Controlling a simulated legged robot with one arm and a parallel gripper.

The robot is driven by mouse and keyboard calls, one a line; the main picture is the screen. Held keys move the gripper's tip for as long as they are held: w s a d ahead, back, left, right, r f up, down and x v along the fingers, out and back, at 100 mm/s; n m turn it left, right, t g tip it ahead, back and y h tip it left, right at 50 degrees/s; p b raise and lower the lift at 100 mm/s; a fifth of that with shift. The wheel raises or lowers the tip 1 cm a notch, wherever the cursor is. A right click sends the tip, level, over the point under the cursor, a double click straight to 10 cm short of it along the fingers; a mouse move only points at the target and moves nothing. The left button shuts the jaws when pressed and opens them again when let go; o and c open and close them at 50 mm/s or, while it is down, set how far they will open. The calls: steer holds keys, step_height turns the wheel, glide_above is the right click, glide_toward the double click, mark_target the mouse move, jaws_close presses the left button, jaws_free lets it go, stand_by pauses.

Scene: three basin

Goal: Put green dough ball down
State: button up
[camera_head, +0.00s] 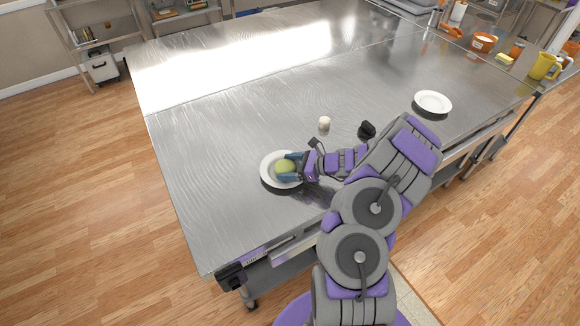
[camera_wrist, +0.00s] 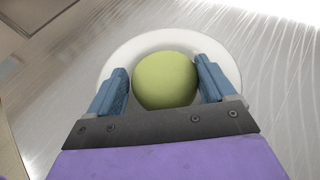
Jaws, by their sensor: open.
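The green dough ball (camera_head: 284,167) is over a white plate (camera_head: 267,176) near the front edge of the metal table. My gripper (camera_head: 288,167) is at the plate, with its blue fingers on either side of the ball. The white plate (camera_wrist: 150,41) shows behind and around the ball. The ball appears to rest on the plate; its underside is hidden.
The metal table (camera_head: 220,130) is mostly clear to the left and back. A small pale ball (camera_head: 324,122) and a black object (camera_head: 367,129) lie beyond my arm. Another white plate (camera_head: 433,102) is at the right. A yellow mug (camera_head: 541,67) and bowl (camera_head: 484,42) stand farther right.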

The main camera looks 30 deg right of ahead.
steer(key=p+v, duration=0.2)
steer(key=v, duration=0.9)
steer(key=shift+w+d, duration=0.15)
steer(key=shift+d, duration=0.05)
steer(key=shift+s+d+r, duration=0.15)
steer(key=shift+s+r, duration=0.1)
steer(key=shift+s, duration=0.15)
steer(key=s+a+r+n+g+y, duration=0.1)
steer(key=a+r+n+g, duration=0.2)
steer(key=a+r+n, duration=0.45)
steer(key=s+a+r+n+g+y, duration=0.1)
steer(key=a+r+n+g, duration=0.3)
steer(key=a, duration=0.7)
steer(key=s+a+r+n+g+h, duration=0.3)
steer(key=s+a+r+n, duration=0.35)
steer(key=s+a, duration=0.25)
steer(key=s+d+r+n+h, duration=0.1)
steer(key=s+n+h, duration=0.3)
steer(key=s, duration=0.6)
steer(key=s+d+r+n+g+h, duration=0.1)
steer(key=s+n+h, duration=0.3)
steer(key=s, duration=0.6)
steer(key=shift+s+r+n+h, duration=0.15)
steer(key=shift+r+n+h, duration=0.15)
steer(key=shift+r+n, duration=0.15)
steer(key=shift+d, duration=0.15)
